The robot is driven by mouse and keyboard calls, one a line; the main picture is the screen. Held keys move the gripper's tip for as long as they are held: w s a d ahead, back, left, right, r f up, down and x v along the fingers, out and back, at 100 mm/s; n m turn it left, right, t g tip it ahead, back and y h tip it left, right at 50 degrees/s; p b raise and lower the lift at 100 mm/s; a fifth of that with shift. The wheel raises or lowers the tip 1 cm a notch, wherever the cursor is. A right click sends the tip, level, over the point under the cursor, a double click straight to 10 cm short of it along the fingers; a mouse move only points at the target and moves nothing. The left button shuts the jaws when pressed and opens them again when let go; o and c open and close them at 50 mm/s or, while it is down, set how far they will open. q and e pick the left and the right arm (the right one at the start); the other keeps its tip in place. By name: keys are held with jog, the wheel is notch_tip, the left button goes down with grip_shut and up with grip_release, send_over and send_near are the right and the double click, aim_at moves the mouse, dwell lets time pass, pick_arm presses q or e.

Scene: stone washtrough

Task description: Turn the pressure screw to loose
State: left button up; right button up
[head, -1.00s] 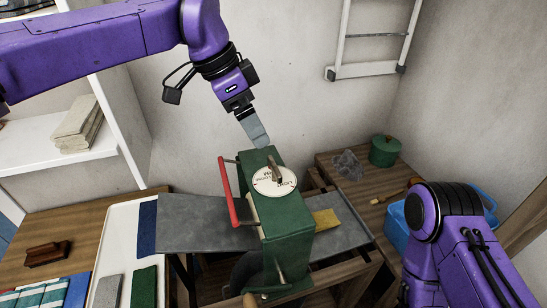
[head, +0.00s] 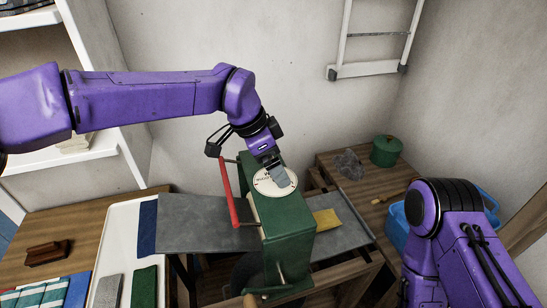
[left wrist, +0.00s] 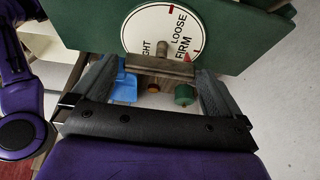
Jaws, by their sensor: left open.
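The pressure screw (left wrist: 160,66) is a brown crossbar on a short post, in the middle of a round white dial (left wrist: 145,30) on top of the green press (head: 287,235). The dial reads LOOSE and FIRM, and a partly covered word ends in "GHT". A small red mark shows beside FIRM. My left gripper (head: 279,176) is open over the dial; in the left wrist view its fingers (left wrist: 158,74) stand on either side of the crossbar. I cannot tell if they touch it. In the head view the gripper hides the screw. My right gripper is out of view.
A red handle (head: 228,192) stands at the press's left side. A white tray (head: 120,235) with folded cloths lies left. A green pot (head: 386,151) and a blue tub (head: 397,222) are to the right. A white rack hangs on the wall behind.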

pick_arm(q)
jog(key=c, duration=0.9)
jog(key=shift+o, duration=0.3)
jog(key=shift+r+m, duration=0.1)
jog(key=shift+m, duration=0.2)
